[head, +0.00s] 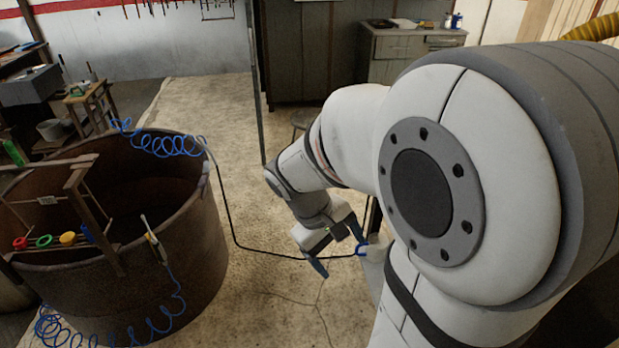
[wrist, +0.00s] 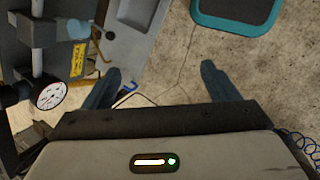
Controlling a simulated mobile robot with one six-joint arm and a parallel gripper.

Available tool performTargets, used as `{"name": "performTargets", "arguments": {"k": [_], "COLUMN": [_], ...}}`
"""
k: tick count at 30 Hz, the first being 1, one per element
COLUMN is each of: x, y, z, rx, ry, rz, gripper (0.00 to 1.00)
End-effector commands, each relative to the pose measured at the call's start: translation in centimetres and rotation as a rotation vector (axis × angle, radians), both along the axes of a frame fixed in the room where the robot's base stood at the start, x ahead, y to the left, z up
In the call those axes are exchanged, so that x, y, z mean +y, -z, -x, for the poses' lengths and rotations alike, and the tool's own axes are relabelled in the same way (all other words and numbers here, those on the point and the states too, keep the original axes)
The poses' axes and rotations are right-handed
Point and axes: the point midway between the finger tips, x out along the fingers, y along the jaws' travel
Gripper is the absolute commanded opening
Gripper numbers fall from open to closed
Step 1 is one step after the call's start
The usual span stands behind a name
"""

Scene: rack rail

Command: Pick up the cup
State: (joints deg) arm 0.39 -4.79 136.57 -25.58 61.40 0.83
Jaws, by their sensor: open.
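No cup can be made out for certain in either view. Small coloured round items sit in a row on the rack at the left of the head view: a red one (head: 19,243), a green one (head: 44,241) and a yellow one (head: 67,238). They are too small to tell whether any is a cup. My gripper (head: 338,250) is right of the large rusty tub, well apart from these items. In the wrist view my gripper (wrist: 163,69) has its two blue fingers spread, with only floor and a grey surface behind them.
The round rusty tub (head: 185,255) carries a wooden rack (head: 78,180) and coiled blue hoses (head: 180,147). A dark cable runs from the tub towards my gripper. A dial gauge (wrist: 51,96) stands left in the wrist view; a teal-edged pad (wrist: 236,12) lies on the floor.

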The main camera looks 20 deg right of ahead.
Motion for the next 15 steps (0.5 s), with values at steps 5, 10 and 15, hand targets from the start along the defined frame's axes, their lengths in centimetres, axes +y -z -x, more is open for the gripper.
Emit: {"name": "performTargets", "arguments": {"k": [5, 10, 15], "x": [-4.4, -8.1, -11.2], "y": [4.4, 8.2, 12.7], "z": [-2.2, -4.8, -8.0], "rx": [0.246, 0.454, 0.640], "ry": [-0.125, -0.263, -0.423], "rz": [0.197, 0.378, 0.549], "gripper": [0.83, 0.83, 0.83]}}
